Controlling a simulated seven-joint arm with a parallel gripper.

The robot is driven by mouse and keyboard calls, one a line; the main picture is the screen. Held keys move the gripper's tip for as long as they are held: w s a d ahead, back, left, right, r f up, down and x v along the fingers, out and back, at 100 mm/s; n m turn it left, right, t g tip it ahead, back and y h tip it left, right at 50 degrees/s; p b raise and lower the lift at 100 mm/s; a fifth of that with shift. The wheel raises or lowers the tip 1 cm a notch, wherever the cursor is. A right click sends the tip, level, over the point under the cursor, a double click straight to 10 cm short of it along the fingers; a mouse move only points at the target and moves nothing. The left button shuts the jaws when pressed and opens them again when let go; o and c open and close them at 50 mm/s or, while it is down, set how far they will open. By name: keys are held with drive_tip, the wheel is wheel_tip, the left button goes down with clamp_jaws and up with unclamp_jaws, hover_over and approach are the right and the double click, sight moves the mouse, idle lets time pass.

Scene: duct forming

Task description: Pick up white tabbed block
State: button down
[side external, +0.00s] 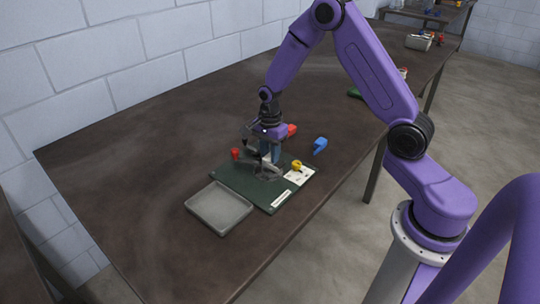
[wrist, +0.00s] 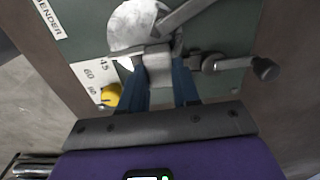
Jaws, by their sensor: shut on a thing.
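The white tabbed block (wrist: 157,57) shows in the wrist view as a pale piece between my fingertips, beside a round pale disc (wrist: 132,24) of the bender. My gripper (wrist: 162,70) has its two blue fingers on either side of the block and is shut on it. In the side view my gripper (side external: 269,158) is low over the green bender board (side external: 228,169). The block cannot be made out there. Whether it is clear of the board or still touching it, I cannot tell.
A grey tray (side external: 219,206) lies left of the board. A yellow piece (side external: 297,165) sits by a white angle card (side external: 299,176). A blue piece (side external: 320,144) and red pieces (side external: 235,153) are nearby. A metal lever (wrist: 225,63) is close right of my fingers.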

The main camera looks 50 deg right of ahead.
wheel_tip(320, 180, up, 2)
drive_tip(key=shift+r, duration=0.1)
drive_tip(key=s+a+r, duration=0.1)
drive_tip(key=s+r, duration=0.9)
drive_tip(key=s, duration=0.4)
drive_tip(key=shift+a, duration=0.4)
